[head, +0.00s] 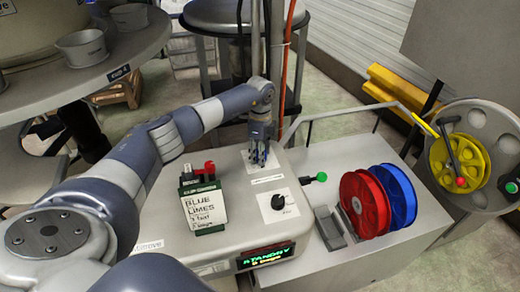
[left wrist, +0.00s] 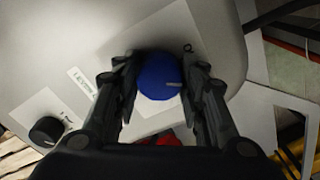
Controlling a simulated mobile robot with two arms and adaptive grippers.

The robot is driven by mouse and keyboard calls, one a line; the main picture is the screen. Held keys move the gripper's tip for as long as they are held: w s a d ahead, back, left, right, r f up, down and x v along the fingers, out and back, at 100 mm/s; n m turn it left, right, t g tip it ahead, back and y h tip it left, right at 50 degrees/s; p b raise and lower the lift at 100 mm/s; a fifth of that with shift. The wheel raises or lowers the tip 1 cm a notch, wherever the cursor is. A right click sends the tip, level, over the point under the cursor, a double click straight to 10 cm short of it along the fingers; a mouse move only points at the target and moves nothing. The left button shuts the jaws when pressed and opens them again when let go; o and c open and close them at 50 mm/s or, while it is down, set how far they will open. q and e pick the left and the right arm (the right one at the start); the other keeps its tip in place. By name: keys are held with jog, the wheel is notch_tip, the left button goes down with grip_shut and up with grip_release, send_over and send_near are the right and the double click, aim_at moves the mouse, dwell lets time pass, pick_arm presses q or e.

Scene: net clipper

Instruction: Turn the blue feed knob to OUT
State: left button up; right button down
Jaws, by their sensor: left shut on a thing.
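The blue feed knob (left wrist: 157,76) shows between the finger pads in the left wrist view, with a pale pointer mark toward its right side. My left gripper (head: 258,157) reaches straight down onto the top of the beige machine (head: 165,225). In the left wrist view the gripper (left wrist: 160,88) is shut on the knob, one finger on each side. In the head view the fingers mostly hide the knob. A white label (head: 268,179) lies in front of it; its words are too small to read. My right gripper is not in view.

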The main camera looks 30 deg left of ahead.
pick_arm(q)
jog(key=n+p, duration=0.2)
jog(key=n, duration=0.2)
jog(key=shift+r, duration=0.2)
jog(key=shift+f+n+p, duration=0.1)
jog(key=shift+n+p, duration=0.4)
jog(key=shift+n, duration=0.7)
jog(key=o, duration=1.1)
jog(key=shift+c, duration=0.2)
notch_tip(320, 180, up, 12)
